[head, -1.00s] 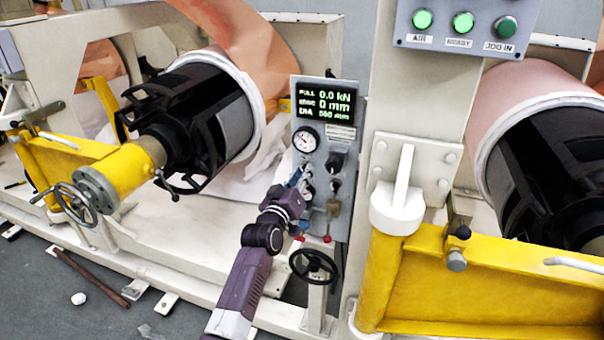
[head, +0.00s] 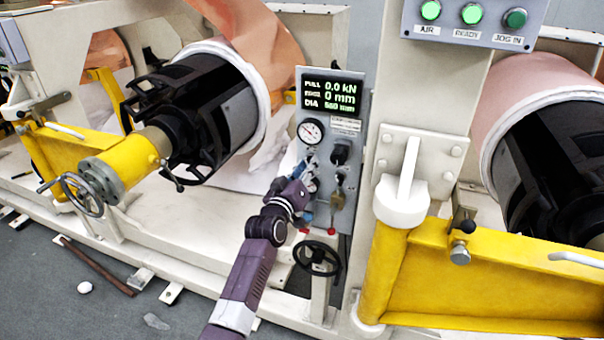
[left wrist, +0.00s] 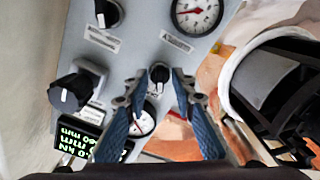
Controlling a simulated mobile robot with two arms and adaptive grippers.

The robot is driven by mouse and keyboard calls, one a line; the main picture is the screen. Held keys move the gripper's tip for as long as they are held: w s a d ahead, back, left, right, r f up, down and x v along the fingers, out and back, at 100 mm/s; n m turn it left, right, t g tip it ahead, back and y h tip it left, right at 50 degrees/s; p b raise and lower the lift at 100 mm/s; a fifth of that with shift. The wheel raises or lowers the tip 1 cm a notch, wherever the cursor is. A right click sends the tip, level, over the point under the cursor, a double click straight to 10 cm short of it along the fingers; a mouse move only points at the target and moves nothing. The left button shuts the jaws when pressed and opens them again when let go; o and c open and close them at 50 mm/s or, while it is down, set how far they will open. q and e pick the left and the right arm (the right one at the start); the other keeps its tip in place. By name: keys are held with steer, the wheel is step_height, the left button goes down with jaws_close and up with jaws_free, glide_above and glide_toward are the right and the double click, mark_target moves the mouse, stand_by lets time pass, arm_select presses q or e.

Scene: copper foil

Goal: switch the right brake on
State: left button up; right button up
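The grey control panel (head: 357,92) carries a lit display, a gauge and several knobs. I cannot read which control is the right brake. My left gripper (head: 306,178) is at the panel's left column, below the upper gauge (head: 310,131), and partly hides the controls there. In the left wrist view, where the panel appears upside down, the gripper (left wrist: 158,88) is open, its blue fingers either side of a small black knob (left wrist: 159,73). I cannot tell whether they touch it. Larger black knobs (left wrist: 68,93) sit to the left. My right gripper is not in view.
A black handwheel (head: 317,258) stands just below the panel. A yellow arm (head: 480,285) and white post (head: 400,205) are close on the right. A black roll core (head: 200,110) lies left of the panel. An indicator box (head: 473,38) hangs above.

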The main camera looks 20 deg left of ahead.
arm_select(q)
steer(key=s, duration=1.2)
steer(key=shift+a, duration=0.2)
steer(key=shift+w, duration=0.1)
